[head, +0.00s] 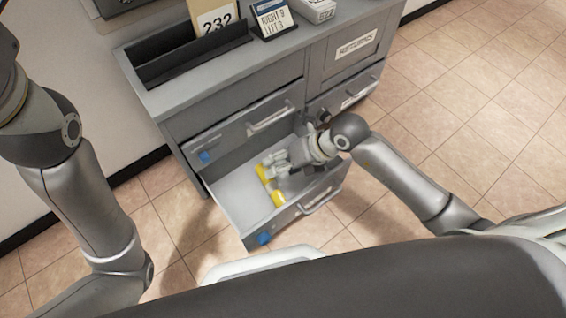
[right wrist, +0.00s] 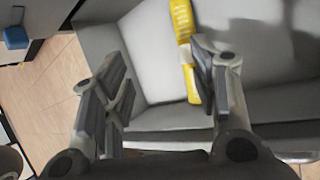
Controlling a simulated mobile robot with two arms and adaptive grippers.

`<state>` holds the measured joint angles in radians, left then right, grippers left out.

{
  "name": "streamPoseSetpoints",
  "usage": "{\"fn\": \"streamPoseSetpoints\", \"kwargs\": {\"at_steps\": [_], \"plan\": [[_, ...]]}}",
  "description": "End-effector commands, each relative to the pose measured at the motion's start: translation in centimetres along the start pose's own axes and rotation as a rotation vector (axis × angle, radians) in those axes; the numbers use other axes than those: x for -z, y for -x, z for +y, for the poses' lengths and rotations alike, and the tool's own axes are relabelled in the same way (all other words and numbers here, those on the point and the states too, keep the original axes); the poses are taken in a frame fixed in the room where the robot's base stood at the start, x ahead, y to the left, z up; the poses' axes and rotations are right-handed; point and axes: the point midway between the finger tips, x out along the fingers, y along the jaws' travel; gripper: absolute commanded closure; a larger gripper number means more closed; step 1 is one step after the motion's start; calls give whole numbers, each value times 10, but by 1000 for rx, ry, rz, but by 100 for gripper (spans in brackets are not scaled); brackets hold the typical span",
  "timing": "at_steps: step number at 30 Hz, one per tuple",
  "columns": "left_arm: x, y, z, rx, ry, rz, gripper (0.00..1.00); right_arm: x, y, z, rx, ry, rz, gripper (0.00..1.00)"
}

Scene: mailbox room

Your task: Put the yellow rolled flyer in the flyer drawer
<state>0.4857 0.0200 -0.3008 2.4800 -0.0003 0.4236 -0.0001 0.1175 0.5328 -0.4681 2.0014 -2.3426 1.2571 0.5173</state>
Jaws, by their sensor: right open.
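The yellow rolled flyer (head: 268,184) lies on the floor of the open lower drawer (head: 239,200) in the head view. It also shows in the right wrist view (right wrist: 181,20), partly hidden behind one finger. My right gripper (head: 272,166) is inside the drawer opening, over the flyer. In the right wrist view my right gripper (right wrist: 165,85) has its fingers wide apart with nothing between them. I cannot tell whether a finger touches the flyer. My left arm hangs at the left in the head view, but its gripper is out of the picture.
The grey cabinet (head: 170,108) carries a dark tray (head: 190,58), a 232 card (head: 217,20) and a small sign (head: 272,18) on top. A drawer front (head: 250,125) sits above the open drawer. A RETURNS label (head: 357,44) marks the right section. Tiled floor is clear at right.

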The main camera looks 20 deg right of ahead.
Motion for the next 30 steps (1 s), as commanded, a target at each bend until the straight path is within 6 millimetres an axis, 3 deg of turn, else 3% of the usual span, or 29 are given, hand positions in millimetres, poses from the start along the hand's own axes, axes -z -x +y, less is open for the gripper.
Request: {"fn": "streamPoseSetpoints", "kwargs": {"at_steps": [8, 21, 30], "plan": [[-1, 1, 0, 0, -1, -4, 49, 0, 8, -1, 2, 0, 0, 46], [-1, 0, 0, 0, 0, -2, 49, 0, 94, -1, 4, 3, -1, 46], [0, 0, 0, 0, 0, -2, 49, 0, 120, 0, 0, 0, 1, 46]]}}
